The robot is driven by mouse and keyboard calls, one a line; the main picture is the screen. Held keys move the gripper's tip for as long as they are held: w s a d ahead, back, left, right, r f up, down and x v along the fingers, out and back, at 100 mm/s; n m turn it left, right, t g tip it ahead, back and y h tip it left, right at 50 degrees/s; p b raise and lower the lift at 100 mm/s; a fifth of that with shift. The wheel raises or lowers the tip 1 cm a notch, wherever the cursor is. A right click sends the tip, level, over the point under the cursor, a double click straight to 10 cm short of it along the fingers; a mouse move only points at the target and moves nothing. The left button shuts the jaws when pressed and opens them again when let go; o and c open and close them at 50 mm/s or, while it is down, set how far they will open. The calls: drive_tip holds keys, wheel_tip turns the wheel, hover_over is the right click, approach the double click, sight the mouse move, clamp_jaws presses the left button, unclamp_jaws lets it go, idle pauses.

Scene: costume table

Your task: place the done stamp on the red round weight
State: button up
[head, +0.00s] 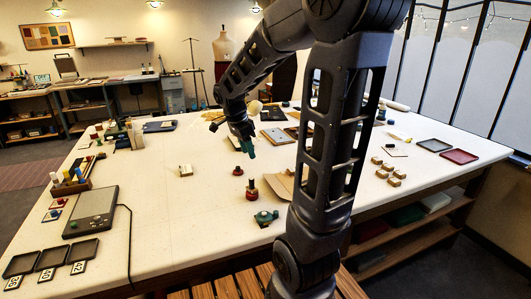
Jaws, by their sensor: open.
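I cannot read any label, so I cannot tell which piece is the done stamp. My arm hides part of the table to the right.
A green-based device (265,217) stands near the front edge. A small pale block piece (185,170) lies left of my gripper. Wooden blocks (388,174) and a red tray (459,156) are at the right. A grey flat device (91,211) is at the left. The left-centre table is clear.

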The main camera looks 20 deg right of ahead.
drive_tip(key=s+r+n+t+y, duration=0.1)
drive_tip(key=s+r+n+t, duration=0.1)
drive_tip(key=s+n, duration=0.5)
drive_tip(key=s+d+r+n+t+y, duration=0.1)
drive_tip(key=s+r+n+t, duration=0.1)
drive_tip(key=s+n, duration=0.6)
drive_tip(key=shift+d+r+n+t+y, duration=0.3)
drive_tip(key=shift+r+n+t+y, duration=0.1)
drive_tip(key=shift+r+n, duration=0.35)
